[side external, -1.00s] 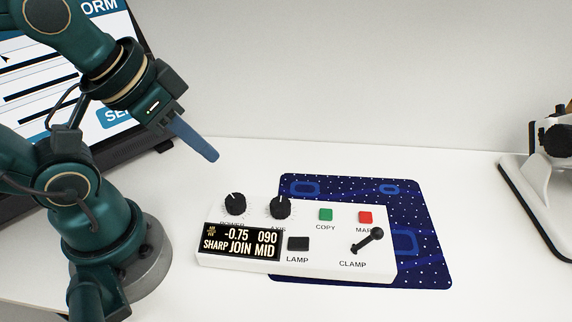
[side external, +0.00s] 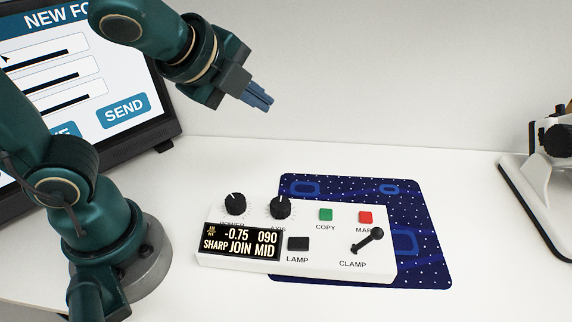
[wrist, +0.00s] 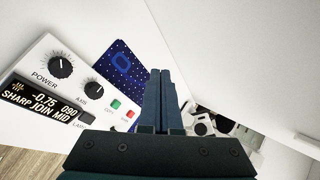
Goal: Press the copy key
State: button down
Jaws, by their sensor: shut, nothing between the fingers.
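The copy key is a small green square button (side external: 326,215) on a white control box (side external: 215,262), with the label COPY below it. It also shows in the wrist view (wrist: 115,104), left of my fingers. A red key (side external: 365,217) sits to its right, its label partly hidden by the lever.
The box also carries two black knobs (side external: 280,208), a display (side external: 241,243) reading -0.75 090 SHARP JOIN MID, a black LAMP key (side external: 298,244) and a CLAMP lever (side external: 368,240). A blue mat (side external: 432,262) lies under it. A screen (side external: 125,112) stands left, a microscope-like device (side external: 540,180) right.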

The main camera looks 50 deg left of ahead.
jog(key=w+d+f+m+t+h, duration=0.1)
jog(key=w+d+f+m+h, duration=0.15)
jog(key=d+m, duration=0.6)
jog(key=m, duration=0.2)
send_over(322, 217)
jog(key=f, duration=0.1)
jog(key=shift+s+f+g, duration=0.1)
jog(key=shift+f+g, duration=0.05)
jog(key=shift+g, duration=0.15)
jog(key=shift+f, duration=4.4)
jog(key=shift+f, duration=0.2)
jog(key=shift+f, duration=0.25)
